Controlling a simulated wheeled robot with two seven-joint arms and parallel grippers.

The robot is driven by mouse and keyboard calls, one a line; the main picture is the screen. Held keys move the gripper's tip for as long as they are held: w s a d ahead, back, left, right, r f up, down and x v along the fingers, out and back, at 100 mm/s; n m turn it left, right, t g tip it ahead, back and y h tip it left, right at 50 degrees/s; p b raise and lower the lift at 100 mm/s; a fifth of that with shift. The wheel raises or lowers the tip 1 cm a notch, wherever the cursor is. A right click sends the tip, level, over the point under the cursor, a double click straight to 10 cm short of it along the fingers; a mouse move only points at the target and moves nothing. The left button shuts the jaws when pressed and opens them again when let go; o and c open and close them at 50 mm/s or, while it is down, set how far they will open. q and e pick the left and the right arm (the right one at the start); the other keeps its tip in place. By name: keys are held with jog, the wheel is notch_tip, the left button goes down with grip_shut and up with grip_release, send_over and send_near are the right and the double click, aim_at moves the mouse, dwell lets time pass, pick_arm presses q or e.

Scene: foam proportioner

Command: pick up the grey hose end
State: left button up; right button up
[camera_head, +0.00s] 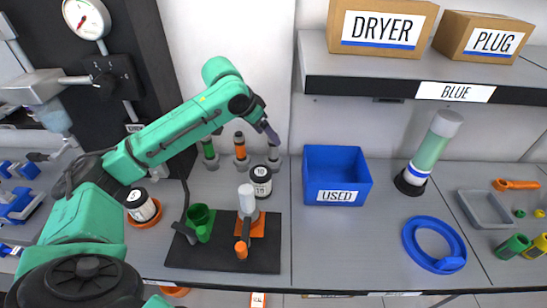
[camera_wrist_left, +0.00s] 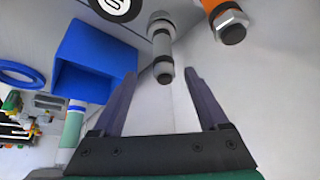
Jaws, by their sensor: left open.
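The grey hose end (camera_head: 274,160) hangs at the back wall, the rightmost of three hose ends. In the left wrist view the grey hose end (camera_wrist_left: 163,45) has a metal fitting with a dark band, and its tip points down toward the space between my fingers. My left gripper (camera_head: 268,131) is at the upper part of the grey hose end in the head view, partly covering it. In the left wrist view my left gripper (camera_wrist_left: 161,75) is open, its two dark fingers apart with wall showing between them. Whether it touches the hose end cannot be told. My right gripper is not in view.
The orange hose end (camera_head: 240,150) and green hose end (camera_head: 209,153) hang close by on the left. A numbered canister (camera_head: 261,181) stands just below. The blue USED bin (camera_head: 336,158) is to the right, under a shelf (camera_head: 390,76). A black board (camera_head: 262,262) holds green and orange fittings.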

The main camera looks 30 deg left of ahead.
aim_at(273, 152)
pick_arm(q)
jog(key=x, duration=0.4)
jog(key=p+x, duration=0.1)
jog(key=x, duration=0.2)
jog(key=shift+w+a, duration=0.1)
jog(key=shift+a, duration=0.2)
jog(key=shift+r, duration=0.1)
grip_shut()
dwell(0.8)
